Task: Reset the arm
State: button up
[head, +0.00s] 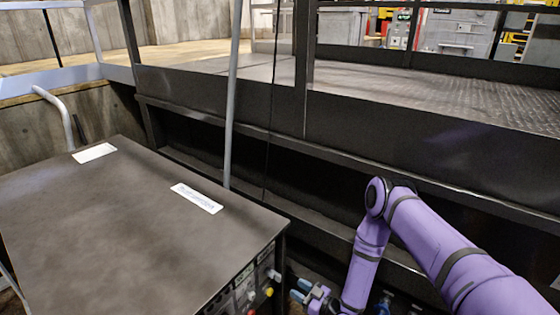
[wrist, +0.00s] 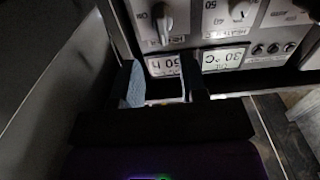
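My purple arm (head: 438,240) reaches in from the lower right of the head view and bends down at its elbow. My gripper (head: 300,291) is low, just right of the dark cabinet's control panel (head: 245,288). In the wrist view my gripper (wrist: 160,88) is open, with a clear gap between its two fingers and nothing held. Beyond the fingertips the panel shows upside down, with a heater knob (wrist: 157,24), a second dial (wrist: 238,12) and displays reading 30 °C (wrist: 224,58) and 50 h (wrist: 163,65). I cannot tell whether the fingertips touch the panel.
The dark cabinet (head: 110,230) fills the lower left, with red, yellow and white knobs on its side. A grey pole (head: 233,100) rises behind it. A dark metal platform with railings (head: 220,93) runs across behind my arm. Space above the cabinet top looks free.

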jog(key=w+d+r+n+g+h, duration=0.1)
jog(key=w+d+r+h, duration=0.2)
jog(key=w+r, duration=0.55)
jog(key=w+d+r+h, duration=0.2)
jog(key=w+r, duration=0.4)
jog(key=r, duration=0.6)
jog(key=s+d+r+m+h, duration=0.1)
jog(key=d+r+m+h, duration=0.2)
jog(key=r, duration=0.8)
jog(key=s+d+r+h, duration=0.1)
jog(key=d+r+h, duration=0.35)
jog(key=r, duration=0.75)
jog(key=s+d+r+m+g+h, duration=0.15)
jog(key=s+d+r, duration=0.25)
jog(key=s+r, duration=0.4)
jog(key=s+d+r+m+g, duration=0.1)
jog(key=s+d+r+m, duration=0.25)
jog(key=s+r, duration=0.45)
jog(key=s+r+m+g, duration=0.1)
jog(key=s+r, duration=0.1)
jog(key=s, duration=1)
jog(key=s+d+r+m+g, duration=0.1)
jog(key=s+r+m, duration=0.1)
jog(key=s, duration=1.1)
jog(key=shift+s+d+r+m, duration=0.15)
jog(key=shift+d+r+m, duration=0.05)
jog(key=shift+r+m, duration=0.1)
